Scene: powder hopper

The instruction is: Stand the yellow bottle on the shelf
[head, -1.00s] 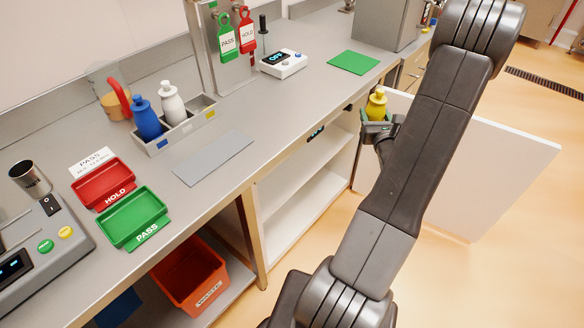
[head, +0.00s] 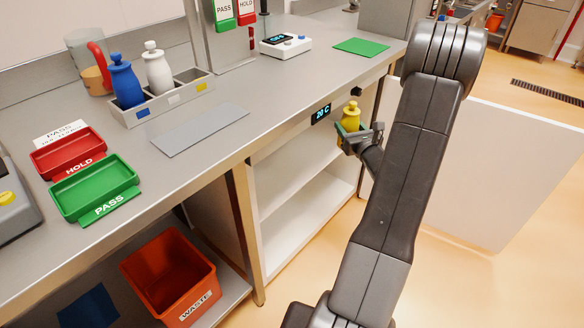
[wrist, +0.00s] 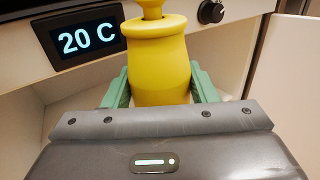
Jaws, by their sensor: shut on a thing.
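The yellow bottle (head: 350,117) is upright in my gripper (head: 352,134), off any surface, in front of the open cabinet under the bench. In the wrist view the yellow bottle (wrist: 159,60) stands between the two green fingers of my gripper (wrist: 160,88), which are shut on it. The bottle's top is cut off there. The open cabinet has a white shelf (head: 290,172) inside, to the left of and below the bottle. Its upper front carries a display (head: 321,113) reading 20 C, which also shows behind the bottle in the wrist view (wrist: 81,40).
The white cabinet door (head: 490,180) stands open to the right behind my arm. A blue bottle (head: 126,82) and a white bottle (head: 157,70) stand in a grey rack (head: 185,96) on the bench. An orange waste bin (head: 170,275) sits below. The bench edge overhangs the cabinet.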

